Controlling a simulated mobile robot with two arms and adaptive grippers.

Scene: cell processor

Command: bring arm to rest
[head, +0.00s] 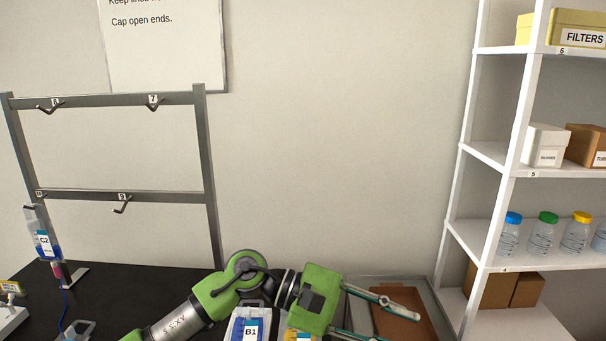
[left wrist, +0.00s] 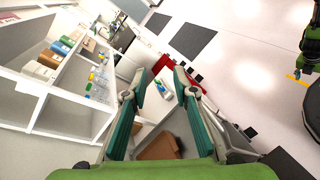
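My left arm (head: 185,318), green and grey, comes in from the bottom left of the head view over the black table. Its gripper (head: 404,329) points right, with the two fingers apart and nothing between them. In the left wrist view the two teal-padded fingers (left wrist: 159,78) are also spread and empty. A green arm part (left wrist: 311,42) shows at the right edge of the left wrist view. It looks like my right arm, but its fingers are too small to make out.
A white shelf (head: 491,156) with boxes and capped bottles stands right. A grey hook rack (head: 130,99) stands left, with bag C2 (head: 43,242) hanging on it. Bag B1 (head: 247,326) is below my left wrist. An open brown box (head: 408,298) lies behind the fingers.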

